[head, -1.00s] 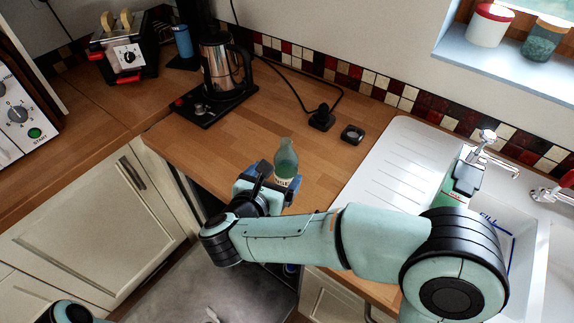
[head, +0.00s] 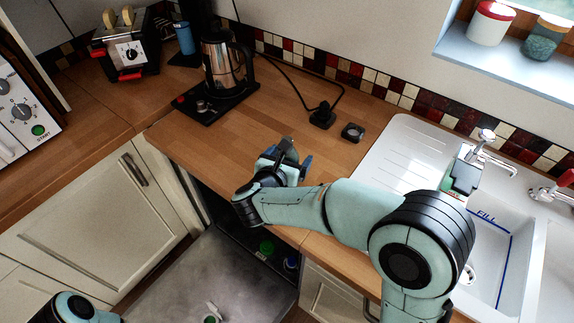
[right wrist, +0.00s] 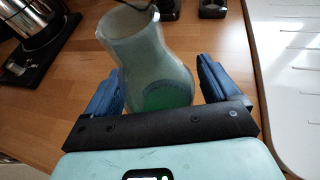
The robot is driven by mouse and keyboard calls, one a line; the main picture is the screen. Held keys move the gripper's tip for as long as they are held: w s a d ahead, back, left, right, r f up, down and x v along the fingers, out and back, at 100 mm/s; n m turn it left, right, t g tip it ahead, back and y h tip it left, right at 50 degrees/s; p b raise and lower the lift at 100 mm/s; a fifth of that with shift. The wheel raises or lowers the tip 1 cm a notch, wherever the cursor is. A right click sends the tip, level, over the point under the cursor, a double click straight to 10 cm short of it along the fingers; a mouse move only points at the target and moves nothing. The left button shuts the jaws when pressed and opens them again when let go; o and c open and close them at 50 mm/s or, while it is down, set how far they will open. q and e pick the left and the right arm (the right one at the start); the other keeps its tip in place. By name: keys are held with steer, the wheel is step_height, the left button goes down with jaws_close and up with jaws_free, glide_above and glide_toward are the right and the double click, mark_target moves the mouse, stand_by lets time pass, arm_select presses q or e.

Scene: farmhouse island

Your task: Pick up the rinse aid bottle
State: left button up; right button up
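A clear bottle with green in its lower part (right wrist: 160,65) leans in the right wrist view, probably the rinse aid bottle; I can read no label. It stands between the two blue fingers of my right gripper (right wrist: 162,72). The fingers look spread around it, with a small gap at the right finger.
A kettle (head: 222,68) stands on a dark base at the back. The white sink (head: 505,245) is at the right. A grey panel (head: 215,265) lies open below the counter. A green-topped item (head: 266,248) and a blue-topped item (head: 291,263) sit in the dark space beside it.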

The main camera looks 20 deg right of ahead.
steer(key=c, duration=1)
steer(key=shift+r, duration=0.15)
steer(key=shift+c, duration=0.2)
step_height(320, 180, up, 20)
steer(key=p, duration=0.2)
steer(key=o, duration=0.4)
steer(key=c, duration=0.6)
